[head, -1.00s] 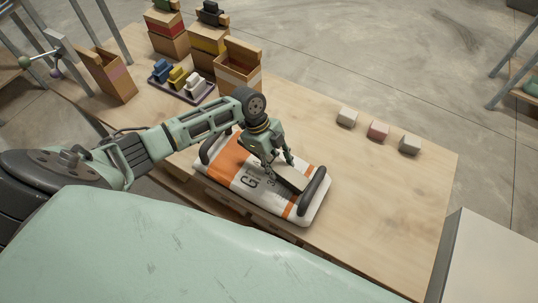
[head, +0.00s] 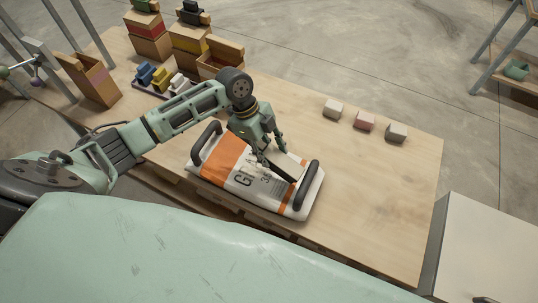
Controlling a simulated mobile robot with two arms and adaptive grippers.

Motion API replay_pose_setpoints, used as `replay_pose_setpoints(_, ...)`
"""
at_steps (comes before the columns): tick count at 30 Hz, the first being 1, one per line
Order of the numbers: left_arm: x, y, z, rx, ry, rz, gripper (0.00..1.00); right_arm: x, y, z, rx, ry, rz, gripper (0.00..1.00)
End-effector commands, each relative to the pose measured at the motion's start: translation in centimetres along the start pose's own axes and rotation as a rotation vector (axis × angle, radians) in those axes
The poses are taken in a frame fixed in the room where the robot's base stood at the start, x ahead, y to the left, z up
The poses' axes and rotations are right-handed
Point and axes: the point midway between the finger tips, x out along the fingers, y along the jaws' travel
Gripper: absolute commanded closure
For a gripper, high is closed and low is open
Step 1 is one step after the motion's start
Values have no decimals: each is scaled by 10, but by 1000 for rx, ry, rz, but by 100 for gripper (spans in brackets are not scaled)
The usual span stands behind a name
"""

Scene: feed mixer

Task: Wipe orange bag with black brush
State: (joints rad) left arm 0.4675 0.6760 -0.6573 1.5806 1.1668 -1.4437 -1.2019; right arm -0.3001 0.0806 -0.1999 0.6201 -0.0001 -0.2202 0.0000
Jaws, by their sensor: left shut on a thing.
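The orange bag (head: 233,150) is a white sack with orange bands and black print, lying flat on the table with a black handle at each end. My left gripper (head: 274,155) is over the bag's right half, shut on a flat, narrow object, taken as the brush (head: 288,169). It shows a pale face and a dark edge, and lies at or just above the bag's surface; contact cannot be told. My gripper hides part of the brush and of the bag's print. My right gripper is not in view.
A tray (head: 137,87) with blue, yellow and white brushes stands at the table's back left, near several cardboard boxes (head: 220,61). Three small blocks (head: 364,120) sit along the back right edge. The wooden table (head: 375,190) is clear right of the bag.

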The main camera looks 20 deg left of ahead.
Motion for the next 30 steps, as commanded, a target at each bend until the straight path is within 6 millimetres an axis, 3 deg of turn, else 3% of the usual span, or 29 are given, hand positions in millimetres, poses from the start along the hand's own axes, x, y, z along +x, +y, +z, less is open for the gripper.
replay_pose_setpoints(14,-8,0,-3,-1,-2,1,100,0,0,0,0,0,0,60)
replay_pose_setpoints(25,-33,0,-13,0,-3,1,100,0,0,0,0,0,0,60)
replay_pose_setpoints(30,-35,1,-14,-1,-2,2,100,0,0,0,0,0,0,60)
